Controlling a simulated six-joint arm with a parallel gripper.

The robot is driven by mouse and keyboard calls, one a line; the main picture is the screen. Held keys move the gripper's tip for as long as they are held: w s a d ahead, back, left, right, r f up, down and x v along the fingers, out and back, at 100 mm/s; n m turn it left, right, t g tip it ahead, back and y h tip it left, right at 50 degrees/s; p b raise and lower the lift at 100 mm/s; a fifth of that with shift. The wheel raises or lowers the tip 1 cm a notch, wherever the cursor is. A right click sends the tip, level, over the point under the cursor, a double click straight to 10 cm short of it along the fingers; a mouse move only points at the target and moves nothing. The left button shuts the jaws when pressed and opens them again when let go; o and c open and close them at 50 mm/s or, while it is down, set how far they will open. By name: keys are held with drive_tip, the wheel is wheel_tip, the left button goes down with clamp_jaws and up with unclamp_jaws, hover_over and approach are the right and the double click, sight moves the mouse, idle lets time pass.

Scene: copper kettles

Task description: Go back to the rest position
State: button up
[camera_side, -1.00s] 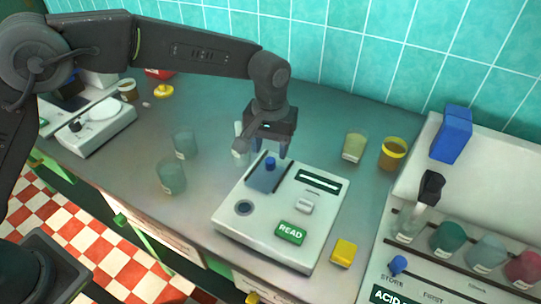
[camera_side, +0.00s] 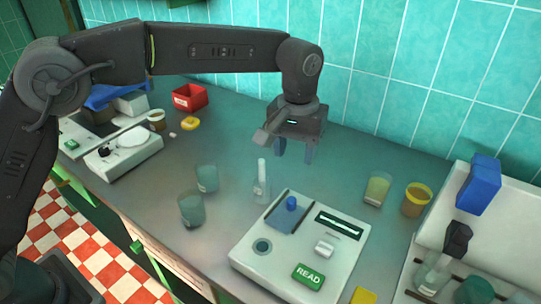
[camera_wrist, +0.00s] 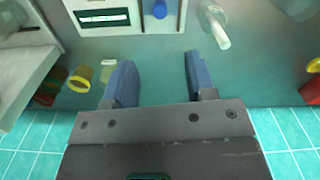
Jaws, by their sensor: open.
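My gripper (camera_side: 294,150) is open and empty, raised above the counter behind the white instrument (camera_side: 262,277) with the green READ button (camera_side: 308,276). In the wrist view my gripper (camera_wrist: 155,75) shows its two blue fingers spread apart, with only counter between them. The instrument's blue knob (camera_side: 291,203) stands on its dark panel. A clear flask with a tall neck (camera_side: 262,183) stands upright on the counter left of the instrument, apart from my fingers.
Two greenish beakers (camera_side: 207,179) stand left of the flask. A pale yellow beaker (camera_side: 377,189) and an amber jar (camera_side: 416,200) stand to the right. A rack with bottles (camera_side: 430,276) is at far right. A scale (camera_side: 125,153) and red box (camera_side: 189,97) are at left. The tiled wall (camera_side: 400,80) is behind.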

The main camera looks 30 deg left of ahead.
drive_tip(key=s+a+r+t, duration=0.3)
drive_tip(key=s+a+r, duration=0.7)
drive_tip(key=a, duration=0.4)
drive_tip(key=s+a+f+m+t, duration=0.1)
drive_tip(key=s+a+f, duration=0.2)
drive_tip(key=s, duration=0.5)
drive_tip(key=s+a+f+t, duration=0.1)
drive_tip(key=s+a+f, duration=0.2)
drive_tip(key=s, duration=0.5)
drive_tip(key=shift+s+a+m+t, duration=0.15)
drive_tip(key=shift+a+m+t, duration=0.2)
drive_tip(key=shift+a, duration=0.5)
